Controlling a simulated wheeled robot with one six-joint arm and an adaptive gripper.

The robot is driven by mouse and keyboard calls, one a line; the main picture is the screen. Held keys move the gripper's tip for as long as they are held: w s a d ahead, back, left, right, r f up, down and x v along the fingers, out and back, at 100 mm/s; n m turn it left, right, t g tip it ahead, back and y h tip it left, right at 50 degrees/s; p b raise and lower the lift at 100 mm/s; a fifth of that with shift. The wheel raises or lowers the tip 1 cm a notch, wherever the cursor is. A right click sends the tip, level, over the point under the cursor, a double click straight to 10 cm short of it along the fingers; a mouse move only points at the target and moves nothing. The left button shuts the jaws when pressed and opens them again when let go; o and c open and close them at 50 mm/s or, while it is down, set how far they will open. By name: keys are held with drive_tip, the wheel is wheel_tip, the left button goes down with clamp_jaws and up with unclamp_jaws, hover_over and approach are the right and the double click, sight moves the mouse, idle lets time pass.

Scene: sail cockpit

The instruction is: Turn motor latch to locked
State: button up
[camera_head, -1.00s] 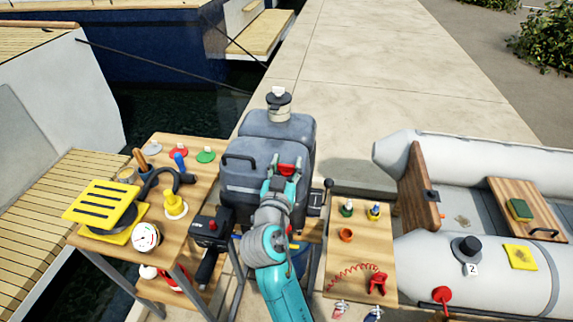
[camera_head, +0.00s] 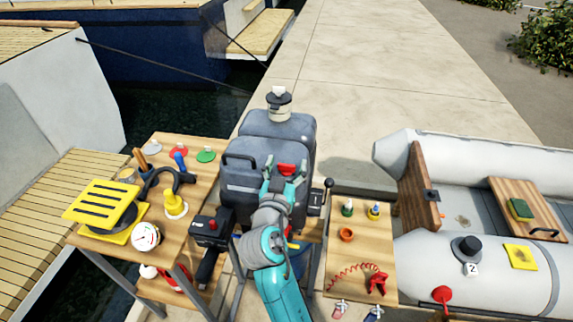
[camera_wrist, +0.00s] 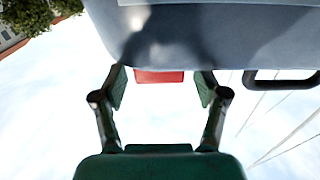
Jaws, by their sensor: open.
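The motor (camera_head: 268,145) is a grey outboard with rounded covers, standing in the middle of the head view. A red latch (camera_head: 287,169) shows on its front face. The latch also shows as a red block (camera_wrist: 159,76) under the grey cover in the wrist view. My gripper (camera_head: 285,180) is at the motor's front, just below the latch in the head view. In the wrist view my gripper (camera_wrist: 162,88) is open, with one finger on each side of the red latch. Both fingers look apart from it. The latch's lock marking cannot be seen.
A wooden table (camera_head: 215,172) with a yellow slatted piece (camera_head: 103,204) and a gauge (camera_head: 146,236) stands at the left. A small wooden table (camera_head: 337,283) with small items stands at the right, beside a grey inflatable boat (camera_head: 420,262). A black handle (camera_head: 239,161) juts from the motor.

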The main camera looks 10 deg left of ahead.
drive_tip(key=s, duration=1.1)
drive_tip(key=shift+s+a, duration=0.25)
drive_tip(key=shift+s, duration=0.1)
drive_tip(key=n+g+y, duration=0.3)
drive_tip(key=n, duration=0.1)
approach(339, 304)
drive_tip(key=w, duration=0.2)
drive_tip(key=w+a, duration=0.1)
drive_tip(key=w, duration=0.2)
drive_tip(key=w+a+r, duration=0.1)
drive_tip(key=w, duration=0.2)
drive_tip(key=shift+w, duration=0.2)
drive_tip(key=s+d+r+m+h, duration=0.1)
drive_tip(key=s+d, duration=0.4)
drive_tip(key=s, duration=0.7)
drive_tip(key=s+d+r+m+h, duration=0.1)
drive_tip(key=s+d+r, duration=0.3)
drive_tip(key=s, duration=0.9)
drive_tip(key=shift+d+m, duration=0.7)
drive_tip(key=shift+d, duration=0.3)
drive_tip(key=shift+s, duration=0.1)
